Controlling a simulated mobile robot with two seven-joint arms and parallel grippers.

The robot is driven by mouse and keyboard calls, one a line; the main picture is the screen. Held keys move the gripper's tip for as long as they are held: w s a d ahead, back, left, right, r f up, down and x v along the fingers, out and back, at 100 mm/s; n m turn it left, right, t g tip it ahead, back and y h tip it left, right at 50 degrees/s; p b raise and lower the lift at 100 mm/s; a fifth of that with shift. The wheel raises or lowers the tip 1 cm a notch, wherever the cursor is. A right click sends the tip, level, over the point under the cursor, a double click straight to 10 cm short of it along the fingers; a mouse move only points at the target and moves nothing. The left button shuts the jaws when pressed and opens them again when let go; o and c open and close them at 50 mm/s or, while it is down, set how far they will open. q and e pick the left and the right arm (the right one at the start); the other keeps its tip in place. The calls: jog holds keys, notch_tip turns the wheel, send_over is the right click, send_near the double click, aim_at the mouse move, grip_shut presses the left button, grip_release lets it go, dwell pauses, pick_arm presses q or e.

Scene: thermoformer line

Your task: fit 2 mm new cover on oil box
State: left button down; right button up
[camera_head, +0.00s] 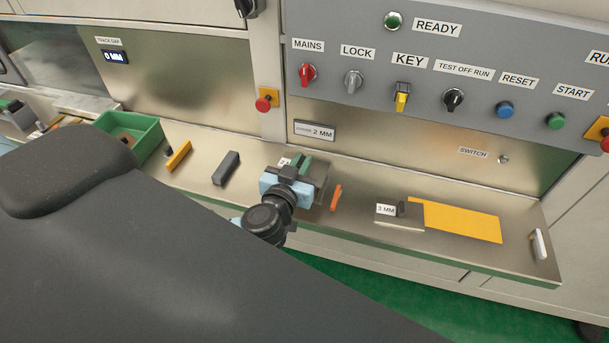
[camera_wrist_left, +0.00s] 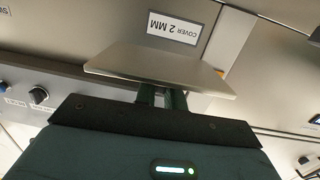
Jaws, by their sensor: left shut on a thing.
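My left gripper (camera_head: 297,174) is above the steel shelf, near the machine wall. It is shut on a thin, flat grey cover, which shows clearly in the left wrist view (camera_wrist_left: 155,66). There the dark green fingers hold it from the near side, and the plate's flat face spreads beyond them. In the head view the gripper hides most of the cover. A "COVER 2 MM" sign (camera_wrist_left: 172,28) is behind the cover; the head view shows a "2 MM" sign on the wall (camera_head: 314,131). I cannot make out an oil box for certain. My right gripper is not in view.
A cover marked 3 MM (camera_head: 398,219) lies beside a yellow sheet (camera_head: 462,222) on the shelf (camera_head: 300,237). An orange piece (camera_head: 336,198), dark block (camera_head: 226,168), yellow bar (camera_head: 179,156) and green bin (camera_head: 148,139) are also there. The control panel (camera_head: 450,95) overhangs.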

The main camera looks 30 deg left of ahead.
pick_arm(q)
jog(key=shift+w+a+f, duration=0.25)
jog(key=shift+w+a, duration=0.25)
jog(key=shift+w, duration=0.15)
jog(key=shift+w+a+f+n+y, duration=0.1)
jog(key=shift+w+a+n+y, duration=0.15)
jog(key=shift+w+y, duration=0.2)
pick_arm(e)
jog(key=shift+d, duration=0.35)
pick_arm(q)
jog(key=shift+f, duration=0.15)
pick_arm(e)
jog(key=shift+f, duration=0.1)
